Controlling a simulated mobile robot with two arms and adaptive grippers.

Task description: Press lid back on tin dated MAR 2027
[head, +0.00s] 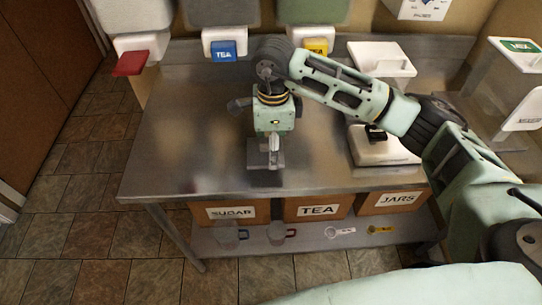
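No date reading MAR 2027 is legible, and I cannot tell which thing is the tin. A second white, slab-like object (375,150) with a dark knob sits at the table's right, partly behind my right arm. My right gripper (266,160) points down over the middle of the table, near the front edge, apart from both white pieces. Its fingers are small and blend with the grey steel, so their opening is unclear. My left gripper is out of view.
Bins with red (130,63), blue TEA (223,51) and yellow (317,46) tags line the back. Boxes marked SUGAR (231,213), TEA (318,211) and JARS (397,200) sit below, with jugs and scoops on the lower shelf (300,237). The table's left half is clear.

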